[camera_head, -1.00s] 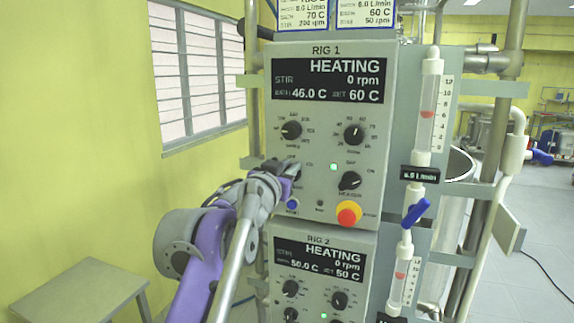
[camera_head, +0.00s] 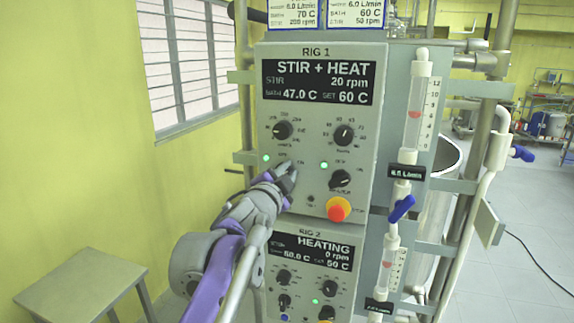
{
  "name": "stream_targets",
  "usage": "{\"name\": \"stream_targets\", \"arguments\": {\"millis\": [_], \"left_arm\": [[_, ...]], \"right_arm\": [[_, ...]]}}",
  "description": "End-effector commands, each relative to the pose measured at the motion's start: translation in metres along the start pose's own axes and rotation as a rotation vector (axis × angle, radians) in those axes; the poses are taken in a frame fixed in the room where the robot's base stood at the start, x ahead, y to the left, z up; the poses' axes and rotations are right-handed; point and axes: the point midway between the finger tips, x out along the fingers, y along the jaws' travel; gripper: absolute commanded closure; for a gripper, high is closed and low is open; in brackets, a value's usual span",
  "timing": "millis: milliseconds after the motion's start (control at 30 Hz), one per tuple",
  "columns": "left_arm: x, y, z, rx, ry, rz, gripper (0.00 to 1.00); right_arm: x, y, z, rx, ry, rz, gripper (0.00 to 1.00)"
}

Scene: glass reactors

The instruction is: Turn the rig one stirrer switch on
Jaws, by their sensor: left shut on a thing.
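The rig one panel (camera_head: 375,55) is a grey box. Its display (camera_head: 318,82) reads STIR + HEAT, 20 rpm, bath 47.0 C, set 60 C. The stirrer switch sits at the panel's lower left, mostly hidden by my left gripper (camera_head: 287,176). That gripper is shut on the switch knob. A green lamp (camera_head: 266,157) glows just above and left of it. The stir speed knob (camera_head: 283,130) is above, and the heater switch (camera_head: 341,179) is to the right beside a lit green lamp (camera_head: 324,165). My right gripper is not in view.
A red and yellow stop button (camera_head: 338,209) is right of the gripper. The rig two panel (camera_head: 312,240) is below and reads HEATING, 0 rpm. A flow meter (camera_head: 416,105) with a blue-handled valve (camera_head: 401,208) stands right. A grey table (camera_head: 85,285) is at lower left.

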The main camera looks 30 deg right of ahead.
Motion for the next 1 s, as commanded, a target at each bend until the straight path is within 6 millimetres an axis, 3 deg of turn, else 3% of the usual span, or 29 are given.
{"name": "stream_targets", "arguments": {"millis": [300, 800, 833, 967, 1000], "left_arm": [[0.0002, 0.0027, 0.0041, 0.1, -0.01, 0.0, 1.0], [0.0002, 0.0034, 0.005, 0.118, -0.011, 0.0, 1.0], [0.0002, 0.0034, 0.005, 0.118, -0.011, 0.0, 0.73], [0.0002, 0.0031, 0.0044, 0.117, -0.009, 0.0, 0.5], [0.0002, 0.003, 0.004, 0.117, -0.008, 0.0, 0.49]], "right_arm": [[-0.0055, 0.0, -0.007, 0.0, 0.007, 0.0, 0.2], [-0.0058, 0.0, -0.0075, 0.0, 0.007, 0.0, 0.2], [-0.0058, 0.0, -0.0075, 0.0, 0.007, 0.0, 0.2], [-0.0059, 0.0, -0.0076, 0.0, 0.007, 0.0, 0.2], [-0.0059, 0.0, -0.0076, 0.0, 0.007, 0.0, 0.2]]}}
